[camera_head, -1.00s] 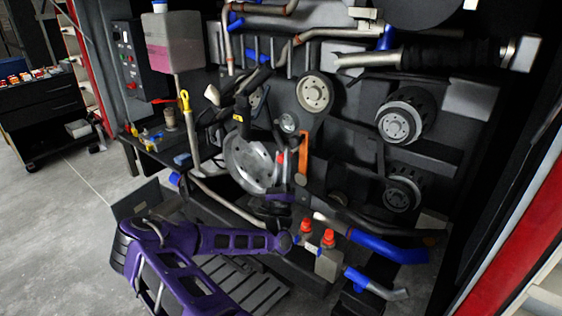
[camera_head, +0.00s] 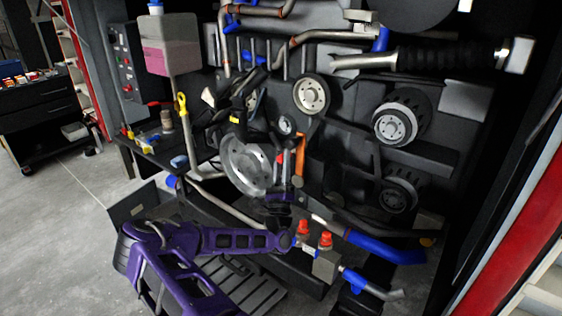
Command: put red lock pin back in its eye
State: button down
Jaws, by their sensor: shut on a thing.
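My purple arm reaches in from the lower left, and its dark wrist rises to my gripper (camera_head: 279,188) in front of the engine bay. The red lock pin (camera_head: 280,158) shows as a small red piece just above my gripper, left of an upright orange lever (camera_head: 300,157). My gripper is shut, apparently on the pin; the fingers are small and dark, so the grip itself is hard to see. A large silver disc (camera_head: 246,165) is just left of the gripper. I cannot make out the pin's eye.
Two red-capped fittings (camera_head: 325,240) and a blue hose (camera_head: 385,250) lie right of my wrist. A yellow-handled dipstick (camera_head: 182,103) and a dark side shelf (camera_head: 150,150) stand left. Pulleys and pipes crowd the bay. Grey floor at left is open.

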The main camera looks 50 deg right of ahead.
jog(key=shift+d, duration=0.35)
jog(key=c, duration=0.6)
grip_release()
jog(key=shift+o, duration=0.4)
jog(key=o, duration=0.3)
jog(key=shift+o, duration=0.2)
jog(key=v, duration=0.8)
jog(key=shift+b, duration=0.35)
jog(key=shift+f, duration=0.1)
jog(key=b+v, duration=0.1)
jog(key=v, duration=1.6)
jog(key=shift+a+b, duration=0.2)
jog(key=shift+b, duration=0.1)
